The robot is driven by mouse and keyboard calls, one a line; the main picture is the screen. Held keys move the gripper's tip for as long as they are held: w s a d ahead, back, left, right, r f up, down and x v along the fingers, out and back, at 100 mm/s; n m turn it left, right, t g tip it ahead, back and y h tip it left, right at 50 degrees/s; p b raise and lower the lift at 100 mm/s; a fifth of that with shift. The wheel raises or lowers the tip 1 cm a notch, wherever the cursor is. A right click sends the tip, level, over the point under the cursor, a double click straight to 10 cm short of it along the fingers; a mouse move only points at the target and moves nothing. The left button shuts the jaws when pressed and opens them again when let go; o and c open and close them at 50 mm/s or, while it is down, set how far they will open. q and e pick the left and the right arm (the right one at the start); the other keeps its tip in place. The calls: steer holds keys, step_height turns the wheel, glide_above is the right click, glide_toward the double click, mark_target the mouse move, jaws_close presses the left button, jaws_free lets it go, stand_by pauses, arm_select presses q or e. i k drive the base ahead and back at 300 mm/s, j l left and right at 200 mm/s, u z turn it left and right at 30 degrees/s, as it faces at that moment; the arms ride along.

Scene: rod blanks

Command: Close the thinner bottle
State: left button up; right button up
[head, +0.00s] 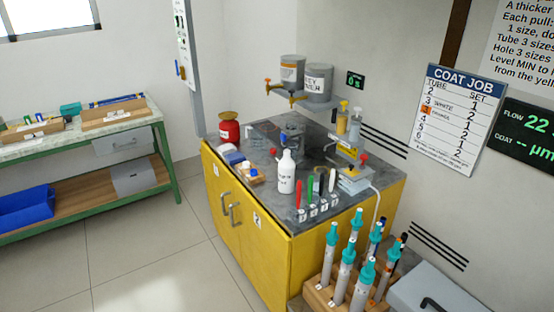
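A white bottle (287,173) with a narrow neck and dark lettering stands upright near the front of the grey cabinet top (262,198). Its lettering is too small to read, and I cannot tell whether its mouth is open or capped. Two slim bottles stand at the back right, one with a yellow top (341,121) and one with a pale top (355,125). Which bottle holds thinner cannot be read. Neither of my grippers is in view.
A red container (229,128) stands at the back left of the yellow cabinet (258,240). Two grey tanks with taps (291,73) (318,82) sit above. Several teal-topped tubes (346,270) stand in a wooden rack at front right. A green bench (90,130) is left; the floor between is clear.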

mark_target(286, 165)
steer(key=i+j+z, duration=0.1)
steer(key=i+j, duration=0.2)
steer(key=i+j+z, duration=0.1)
steer(key=i+j, duration=0.25)
steer(key=i+j+z, duration=0.1)
steer(key=i+j, duration=0.25)
steer(key=i+j+z, duration=0.1)
steer(key=i+j, duration=0.5)
steer(key=j, duration=0.2)
steer(key=i+j+z, duration=0.15)
steer(key=i+j, duration=0.15)
steer(key=i+j+z, duration=0.1)
steer(key=i+j, duration=0.15)
steer(key=j, duration=0.25)
steer(key=i+j+z, duration=0.1)
steer(key=i+j, duration=0.15)
steer(key=j, duration=0.25)
